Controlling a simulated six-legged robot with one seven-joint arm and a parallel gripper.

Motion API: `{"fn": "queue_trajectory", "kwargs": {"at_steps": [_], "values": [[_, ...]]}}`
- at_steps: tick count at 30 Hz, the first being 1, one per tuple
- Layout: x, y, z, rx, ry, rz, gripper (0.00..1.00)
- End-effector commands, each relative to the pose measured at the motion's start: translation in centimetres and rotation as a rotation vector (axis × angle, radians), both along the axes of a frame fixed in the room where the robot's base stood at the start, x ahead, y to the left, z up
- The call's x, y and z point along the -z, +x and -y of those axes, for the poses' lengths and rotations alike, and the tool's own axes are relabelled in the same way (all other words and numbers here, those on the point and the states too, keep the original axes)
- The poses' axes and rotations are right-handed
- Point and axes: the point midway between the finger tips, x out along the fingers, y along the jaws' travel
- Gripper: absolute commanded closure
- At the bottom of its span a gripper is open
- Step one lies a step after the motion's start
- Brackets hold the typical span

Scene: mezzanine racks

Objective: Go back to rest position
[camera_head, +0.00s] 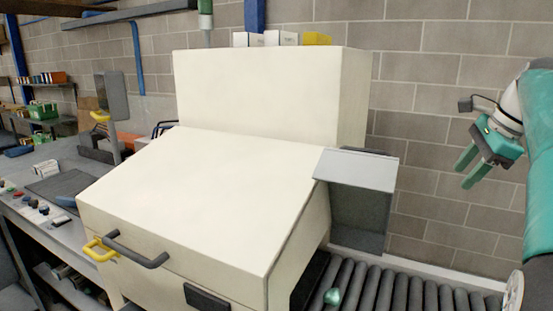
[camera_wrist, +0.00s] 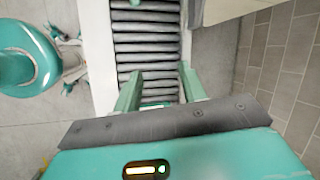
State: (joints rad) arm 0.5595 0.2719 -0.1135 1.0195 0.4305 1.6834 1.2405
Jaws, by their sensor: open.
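My gripper (camera_head: 473,170) hangs in the air at the right of the head view, its two green fingers apart and pointing down. It is beside the brick wall, to the right of a large cream machine (camera_head: 210,190), and touches nothing. In the wrist view my gripper (camera_wrist: 158,88) is open, with nothing between its fingers but the roller conveyor (camera_wrist: 147,48) below. A small green object (camera_head: 332,296) lies on the rollers near the machine's outlet in the head view.
The conveyor (camera_head: 415,297) runs from under the machine's grey hood (camera_head: 357,172) to the right. A grey workbench (camera_head: 60,185) with small parts stands at the left. The brick wall (camera_head: 440,130) closes off the back. Open air surrounds the gripper in the head view.

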Motion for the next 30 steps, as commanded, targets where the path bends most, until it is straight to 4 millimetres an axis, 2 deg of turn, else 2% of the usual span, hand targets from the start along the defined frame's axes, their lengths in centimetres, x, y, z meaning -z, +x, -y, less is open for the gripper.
{"fn": "queue_trajectory", "kwargs": {"at_steps": [8, 14, 20, 24, 30], "values": [[1.5, -2.4, -7.4, -0.286, -0.154, 0.067, 0.59], [4.9, -6.5, -14.2, -0.608, -0.335, 0.130, 0.59], [10.0, -11.7, -19.8, -0.956, -0.531, 0.189, 0.59], [14.5, -15.6, -23.0, -1.212, -0.677, 0.231, 0.59], [20.5, -20.2, -25.6, -1.520, -0.857, 0.275, 0.59]]}}
